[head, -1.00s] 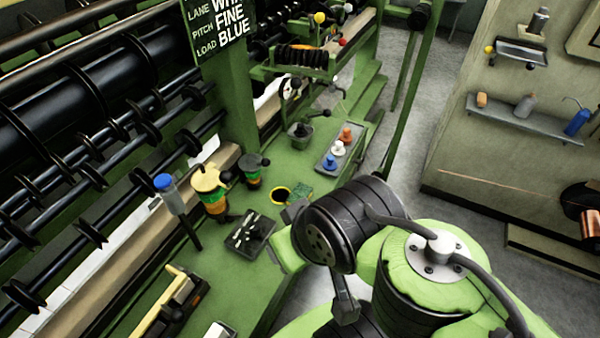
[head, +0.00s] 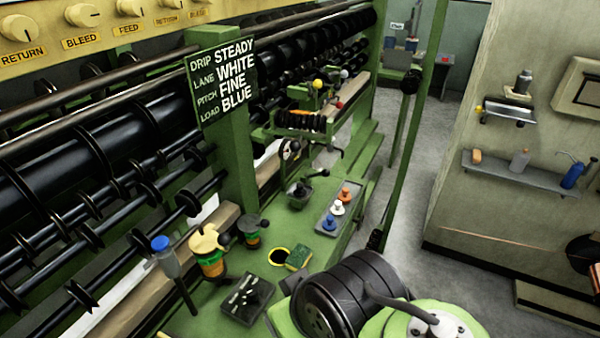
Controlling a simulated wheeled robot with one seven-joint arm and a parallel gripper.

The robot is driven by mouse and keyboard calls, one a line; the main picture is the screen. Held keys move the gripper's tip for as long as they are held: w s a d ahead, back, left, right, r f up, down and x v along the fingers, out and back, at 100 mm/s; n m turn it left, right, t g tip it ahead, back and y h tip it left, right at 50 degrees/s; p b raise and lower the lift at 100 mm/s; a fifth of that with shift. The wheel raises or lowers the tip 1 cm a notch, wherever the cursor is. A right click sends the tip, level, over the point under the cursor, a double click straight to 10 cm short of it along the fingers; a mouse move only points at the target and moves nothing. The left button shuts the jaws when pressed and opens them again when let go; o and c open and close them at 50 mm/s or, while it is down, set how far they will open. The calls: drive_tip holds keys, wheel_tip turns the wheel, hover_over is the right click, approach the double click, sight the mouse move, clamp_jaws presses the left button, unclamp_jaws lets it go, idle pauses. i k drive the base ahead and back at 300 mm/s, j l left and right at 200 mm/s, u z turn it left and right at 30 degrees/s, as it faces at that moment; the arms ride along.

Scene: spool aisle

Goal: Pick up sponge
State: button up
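A green and yellow block that looks like the sponge (head: 298,257) is on the green bench, at the right edge of a yellow-rimmed dark hole (head: 279,257). Its green face is up and a yellow side shows. My black and green arm fills the bottom centre, just right of and nearer than the sponge.
A dark tray (head: 247,299) with small parts lies left of the sponge. A grey tray (head: 338,212) holds red, white and blue knobs. A green post (head: 412,130) rises right of the bench. A wall shelf (head: 520,174) holds bottles and an orange-tan block (head: 477,156).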

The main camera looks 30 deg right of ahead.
sight(300, 256)
drive_tip(key=i+l+u, duration=0.1)
drive_tip(key=l+u, duration=0.15)
drive_tip(key=u, duration=0.2)
drive_tip(key=l+u, duration=0.3)
drive_tip(key=u, duration=0.15)
drive_tip(key=i+l+u, duration=0.1)
drive_tip(key=l+u, duration=0.25)
drive_tip(key=u, duration=0.15)
